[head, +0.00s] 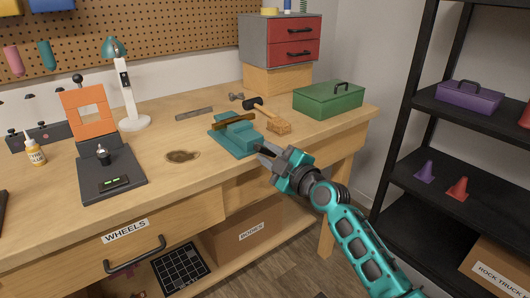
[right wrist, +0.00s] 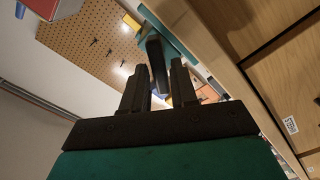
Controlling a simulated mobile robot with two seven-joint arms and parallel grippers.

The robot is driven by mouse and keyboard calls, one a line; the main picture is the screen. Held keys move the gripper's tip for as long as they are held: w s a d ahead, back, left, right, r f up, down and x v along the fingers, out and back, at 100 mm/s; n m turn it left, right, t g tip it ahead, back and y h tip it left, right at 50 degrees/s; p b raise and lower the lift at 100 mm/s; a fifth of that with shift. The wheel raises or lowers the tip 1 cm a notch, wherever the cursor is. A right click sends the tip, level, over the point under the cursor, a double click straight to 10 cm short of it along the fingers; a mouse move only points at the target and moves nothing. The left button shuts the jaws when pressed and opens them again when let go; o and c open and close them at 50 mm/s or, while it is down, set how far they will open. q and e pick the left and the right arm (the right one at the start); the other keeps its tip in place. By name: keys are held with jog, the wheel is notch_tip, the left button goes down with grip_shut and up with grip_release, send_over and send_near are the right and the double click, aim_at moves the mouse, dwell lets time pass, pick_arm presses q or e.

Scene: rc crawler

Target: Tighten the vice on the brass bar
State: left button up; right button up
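The teal vice (head: 238,141) is on the workbench near its front edge. The brass bar (head: 232,121) lies across its jaws. My right gripper (head: 266,154) is at the vice's front right side. In the right wrist view its two dark fingers (right wrist: 159,88) stand apart, with a dark bar-shaped part, seemingly the vice handle (right wrist: 156,60), between or just beyond them. Gaps show beside this part, and I cannot tell whether either finger touches it. The teal vice body also shows in the right wrist view (right wrist: 176,26). My left gripper is not in view.
A brush (head: 278,126) and a hammer (head: 252,103) lie behind the vice. A green toolbox (head: 328,99) stands to the right. A dark stand with an orange plate (head: 86,105) is at left. A drawer (head: 135,247) is under the bench; a black shelf (head: 448,110) stands at right.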

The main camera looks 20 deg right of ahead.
jog(key=shift+x, duration=1)
jog(key=shift+c, duration=0.4)
grip_shut()
